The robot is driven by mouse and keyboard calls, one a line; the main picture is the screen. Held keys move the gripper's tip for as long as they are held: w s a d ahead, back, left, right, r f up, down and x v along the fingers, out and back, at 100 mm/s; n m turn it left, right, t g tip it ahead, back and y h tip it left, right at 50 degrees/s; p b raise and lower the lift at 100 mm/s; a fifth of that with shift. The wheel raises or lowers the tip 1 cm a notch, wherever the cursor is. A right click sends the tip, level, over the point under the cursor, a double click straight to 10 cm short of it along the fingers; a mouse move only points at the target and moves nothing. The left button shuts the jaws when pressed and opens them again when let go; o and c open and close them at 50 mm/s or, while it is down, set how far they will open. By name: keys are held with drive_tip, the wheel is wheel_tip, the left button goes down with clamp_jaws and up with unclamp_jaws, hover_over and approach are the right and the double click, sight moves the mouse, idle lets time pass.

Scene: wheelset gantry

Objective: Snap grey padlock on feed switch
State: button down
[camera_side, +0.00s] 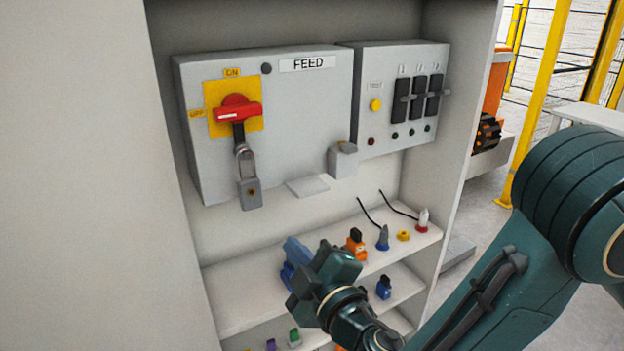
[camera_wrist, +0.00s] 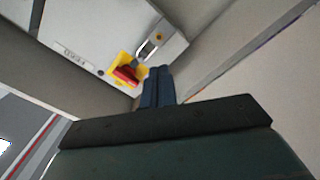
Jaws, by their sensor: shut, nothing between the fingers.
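The feed switch has a red handle (camera_side: 236,110) on a yellow plate (camera_side: 217,97); the handle lies roughly level, toward the label at the left. The grey padlock (camera_side: 250,194) hangs upright below it, its shackle around the dark tab under the handle. I cannot tell whether the shackle is fully closed. In the wrist view the padlock (camera_wrist: 172,47) and red handle (camera_wrist: 126,75) show beyond my fingers. My gripper (camera_side: 290,245) is shut and empty, below and right of the padlock and apart from it. Its blue fingers also show in the wrist view (camera_wrist: 157,70).
A grey box (camera_side: 343,160) and small ledge (camera_side: 307,186) project right of the padlock. A breaker panel (camera_side: 385,125) stands further right. Shelves below hold several small items, including an orange one (camera_side: 356,243), a blue cone (camera_side: 382,238) and a red-and-white one (camera_side: 423,219). Cabinet walls flank both sides.

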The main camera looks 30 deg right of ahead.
drive_tip(key=shift+w, duration=0.15)
drive_tip(key=m, duration=0.8)
approach(254, 207)
drive_tip(key=shift+w+m, duration=0.35)
drive_tip(key=shift+m, duration=0.15)
drive_tip(key=shift+w, duration=0.15)
drive_tip(key=shift+w, duration=2.85)
drive_tip(key=shift+w, duration=0.2)
drive_tip(key=shift+s, duration=1.5)
drive_tip(key=shift+s, duration=0.1)
